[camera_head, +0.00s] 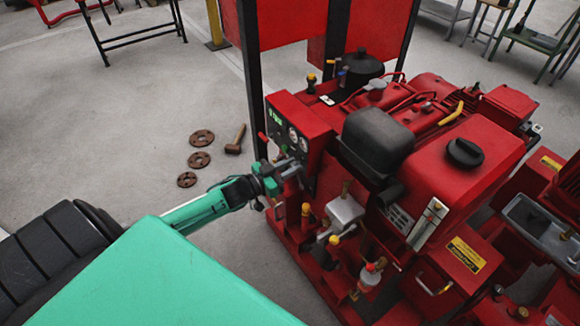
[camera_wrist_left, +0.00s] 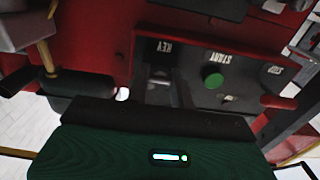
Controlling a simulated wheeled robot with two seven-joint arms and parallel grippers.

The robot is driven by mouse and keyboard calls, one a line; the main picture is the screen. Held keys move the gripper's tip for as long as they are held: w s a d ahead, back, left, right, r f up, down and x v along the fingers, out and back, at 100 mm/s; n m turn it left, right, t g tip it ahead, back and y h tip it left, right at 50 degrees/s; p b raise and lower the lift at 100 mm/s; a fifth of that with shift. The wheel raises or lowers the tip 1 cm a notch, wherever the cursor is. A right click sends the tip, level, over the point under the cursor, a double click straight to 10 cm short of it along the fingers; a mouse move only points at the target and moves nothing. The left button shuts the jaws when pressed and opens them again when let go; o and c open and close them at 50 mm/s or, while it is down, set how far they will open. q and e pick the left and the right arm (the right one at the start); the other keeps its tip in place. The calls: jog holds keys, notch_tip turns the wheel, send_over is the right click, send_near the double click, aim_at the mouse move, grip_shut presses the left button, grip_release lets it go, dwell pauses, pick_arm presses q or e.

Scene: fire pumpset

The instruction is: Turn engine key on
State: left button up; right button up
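The engine's control panel (camera_head: 290,137) is on the left side of the red pump engine, with round gauges and a small green display. In the left wrist view it appears upside down, with a KEY label (camera_wrist_left: 164,47), a START label and a green button (camera_wrist_left: 212,77). My left gripper (camera_head: 290,169) is at the panel's lower part, its tip at or very near the panel face. Its green body (camera_wrist_left: 150,150) fills the bottom of the wrist view, in front of the key area. Dark shapes hide the key, and I cannot tell whether the fingers hold it. My right gripper is not in view.
The red engine (camera_head: 440,150) with pipes and valves takes up the right side. Dark upright posts (camera_head: 250,75) stand behind the panel. Rusty flanges (camera_head: 200,138) and a mallet (camera_head: 236,139) lie on the grey floor, which is mostly open at left.

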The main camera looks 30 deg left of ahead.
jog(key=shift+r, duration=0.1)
pick_arm(q)
jog(key=shift+r+m+p, duration=0.1)
jog(key=shift+m+p, duration=0.2)
jog(key=shift+m, duration=0.6)
jog(key=shift+m+p, duration=0.3)
jog(key=shift+m, duration=0.5)
jog(key=m+p, duration=0.1)
jog(key=m, duration=0.2)
jog(key=shift+m, duration=1.2)
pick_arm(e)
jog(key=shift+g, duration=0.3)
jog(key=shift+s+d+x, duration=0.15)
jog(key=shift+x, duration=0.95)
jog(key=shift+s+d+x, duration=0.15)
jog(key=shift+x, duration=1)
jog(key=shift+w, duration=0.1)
